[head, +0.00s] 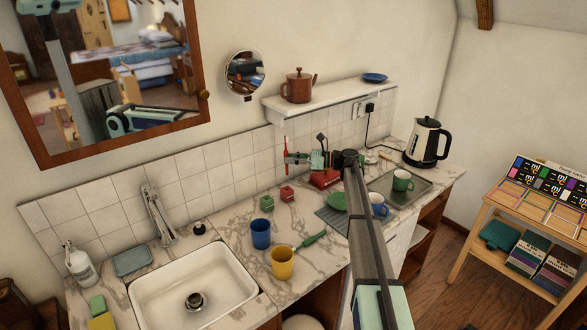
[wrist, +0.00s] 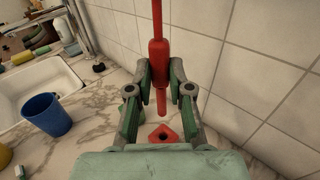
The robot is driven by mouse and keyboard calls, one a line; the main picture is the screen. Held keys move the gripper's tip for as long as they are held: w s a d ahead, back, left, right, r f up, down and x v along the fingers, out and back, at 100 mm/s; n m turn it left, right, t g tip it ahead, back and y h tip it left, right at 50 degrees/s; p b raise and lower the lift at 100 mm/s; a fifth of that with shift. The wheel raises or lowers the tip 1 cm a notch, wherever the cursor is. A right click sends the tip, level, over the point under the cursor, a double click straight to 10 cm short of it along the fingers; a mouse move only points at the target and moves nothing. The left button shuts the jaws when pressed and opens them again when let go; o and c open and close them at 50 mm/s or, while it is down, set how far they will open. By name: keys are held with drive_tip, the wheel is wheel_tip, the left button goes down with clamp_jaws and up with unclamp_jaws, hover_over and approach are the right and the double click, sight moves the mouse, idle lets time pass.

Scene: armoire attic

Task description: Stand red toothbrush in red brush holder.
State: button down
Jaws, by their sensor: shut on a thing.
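My gripper (head: 292,158) is shut on the red toothbrush (head: 285,144) and holds it upright above the counter near the tiled wall. In the wrist view, the toothbrush (wrist: 158,54) stands between the fingertips (wrist: 160,76), with its lower end pointing down. The red brush holder (head: 287,193) is a small block on the counter, below the toothbrush. Its dark top hole shows in the wrist view, where the holder (wrist: 164,144) sits just beyond the toothbrush's lower end. The toothbrush's lower end appears apart from the holder and above it.
A green block (head: 266,202) stands close left of the red holder. A blue cup (head: 261,233), yellow cup (head: 282,263) and sink (head: 194,288) lie nearer and left. A red object (head: 325,179) and green plate (head: 337,201) lie to the right. The tiled wall (wrist: 255,75) is close behind.

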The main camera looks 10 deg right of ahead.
drive_tip(key=shift+f, duration=0.15)
drive_tip(key=shift+f, duration=0.1)
drive_tip(key=b, duration=0.5)
hover_over(292, 190)
drive_tip(key=shift+w+f, duration=0.15)
drive_tip(key=shift+f, duration=5.15)
drive_tip(key=c, duration=1)
unclamp_jaws()
